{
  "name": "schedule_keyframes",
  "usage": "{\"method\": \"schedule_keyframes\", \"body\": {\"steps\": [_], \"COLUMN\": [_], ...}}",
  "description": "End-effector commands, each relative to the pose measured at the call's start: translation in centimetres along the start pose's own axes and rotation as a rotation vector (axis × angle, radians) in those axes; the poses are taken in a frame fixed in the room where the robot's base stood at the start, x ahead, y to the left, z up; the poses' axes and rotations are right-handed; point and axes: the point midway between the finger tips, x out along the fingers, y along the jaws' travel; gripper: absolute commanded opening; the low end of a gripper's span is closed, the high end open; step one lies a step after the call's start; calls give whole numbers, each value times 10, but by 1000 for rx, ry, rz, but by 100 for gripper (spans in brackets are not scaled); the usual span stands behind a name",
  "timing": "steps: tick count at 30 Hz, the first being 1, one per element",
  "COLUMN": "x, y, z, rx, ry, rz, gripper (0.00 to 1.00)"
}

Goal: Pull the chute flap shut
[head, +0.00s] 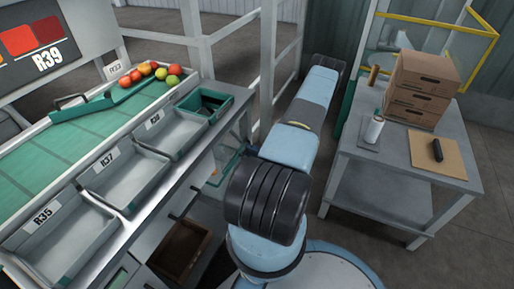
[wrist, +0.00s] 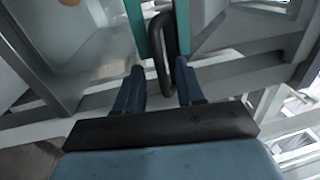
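In the wrist view, a black loop handle (wrist: 167,62) stands between teal strips (wrist: 183,22) that look like part of the chute flap; how far the flap stands open I cannot tell. My gripper (wrist: 158,82) is open, with one blue finger on each side of the handle's lower end. I see gaps beside the handle and no clear contact. In the head view, a teal-edged panel (head: 224,166) shows below the teal-framed chute (head: 222,99) at the far end of the row. My arm hides most of the gripper there.
Grey chutes marked R35 (head: 77,242), R37 (head: 134,203) and R38 line the green belt (head: 40,160), which carries several tomatoes (head: 148,68). An open brown crate (head: 180,250) sits below. On the right, a grey table (head: 385,150) holds stacked cartons (head: 420,90). White rails stand behind.

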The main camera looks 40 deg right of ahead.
Motion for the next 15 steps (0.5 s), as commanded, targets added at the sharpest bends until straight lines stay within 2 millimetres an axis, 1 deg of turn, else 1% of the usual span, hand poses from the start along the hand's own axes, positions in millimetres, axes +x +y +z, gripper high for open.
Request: {"method": "schedule_keyframes", "body": {"steps": [5, 8, 15], "x": [-7, -20, -66], "y": [0, 0, 1], "z": [-1, -1, -2], "rx": [-1, 0, 0], "ry": [1, 2, 3], "rz": [0, 1, 0], "gripper": [38, 38, 38]}}
